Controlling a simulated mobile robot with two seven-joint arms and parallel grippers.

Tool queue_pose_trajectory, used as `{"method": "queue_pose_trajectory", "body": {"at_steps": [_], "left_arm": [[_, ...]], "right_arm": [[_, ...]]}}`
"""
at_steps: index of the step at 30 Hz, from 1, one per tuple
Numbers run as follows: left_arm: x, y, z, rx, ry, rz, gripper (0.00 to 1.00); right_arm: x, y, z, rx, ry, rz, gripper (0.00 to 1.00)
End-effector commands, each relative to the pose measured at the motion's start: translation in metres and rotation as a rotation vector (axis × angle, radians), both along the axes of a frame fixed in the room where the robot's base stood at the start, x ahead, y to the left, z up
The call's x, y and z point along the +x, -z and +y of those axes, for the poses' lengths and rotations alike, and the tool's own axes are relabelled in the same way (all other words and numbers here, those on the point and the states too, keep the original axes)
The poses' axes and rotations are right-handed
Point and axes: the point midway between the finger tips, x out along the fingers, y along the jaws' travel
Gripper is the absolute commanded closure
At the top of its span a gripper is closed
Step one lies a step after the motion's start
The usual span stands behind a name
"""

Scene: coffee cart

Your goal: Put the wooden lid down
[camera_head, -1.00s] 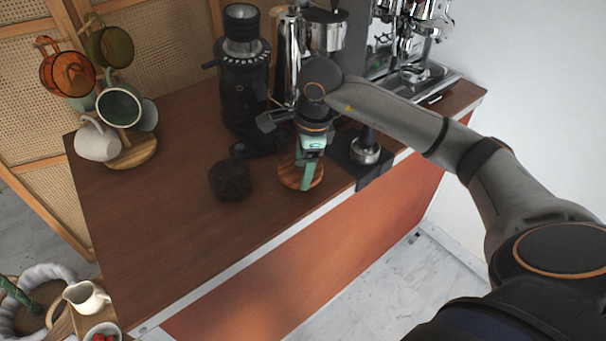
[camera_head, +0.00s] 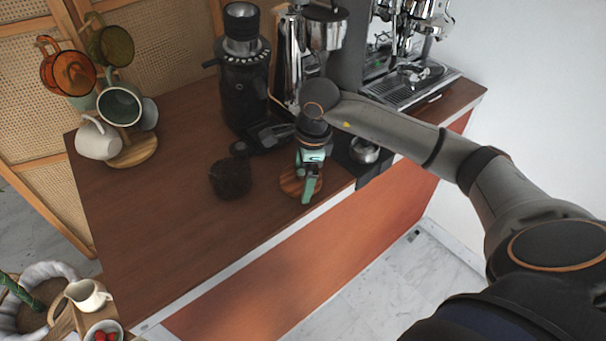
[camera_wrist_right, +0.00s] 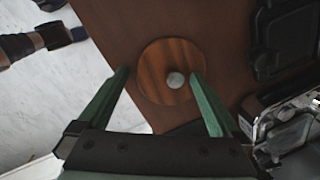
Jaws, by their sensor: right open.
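The wooden lid (camera_head: 293,184) is a round, striped wooden disc lying flat on the brown counter near its front edge. In the right wrist view the lid (camera_wrist_right: 158,62) shows a pale round knob (camera_wrist_right: 176,80) on top. My right gripper (camera_head: 309,196) is over the lid and hides part of it in the head view. In the wrist view my right gripper (camera_wrist_right: 158,82) has its green fingers spread apart, one to each side of the lid, with nothing held between them. My left gripper is not in view.
A dark round object (camera_head: 230,179) sits left of the lid. A black coffee grinder (camera_head: 243,85) stands behind, with a tamper (camera_head: 363,149) on a black mat to the right. A mug tree (camera_head: 130,150) stands at left. The counter's front left is clear.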

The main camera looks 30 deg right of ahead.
Motion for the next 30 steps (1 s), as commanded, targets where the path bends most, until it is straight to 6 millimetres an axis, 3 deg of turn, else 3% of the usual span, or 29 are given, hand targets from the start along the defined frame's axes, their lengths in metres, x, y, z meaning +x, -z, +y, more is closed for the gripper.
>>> {"method": "queue_pose_trajectory", "body": {"at_steps": [5,8,21,30], "left_arm": [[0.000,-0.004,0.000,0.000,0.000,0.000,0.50],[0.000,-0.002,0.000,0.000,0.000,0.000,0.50],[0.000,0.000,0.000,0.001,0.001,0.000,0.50],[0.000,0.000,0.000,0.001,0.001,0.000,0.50]], "right_arm": [[0.000,-0.005,0.000,0.000,0.000,-0.001,0.00],[-0.001,-0.018,-0.001,0.000,0.001,-0.004,0.00],[-0.016,-0.105,-0.004,0.001,0.000,-0.004,0.00],[-0.020,-0.121,-0.004,0.000,0.000,-0.001,0.00]]}}
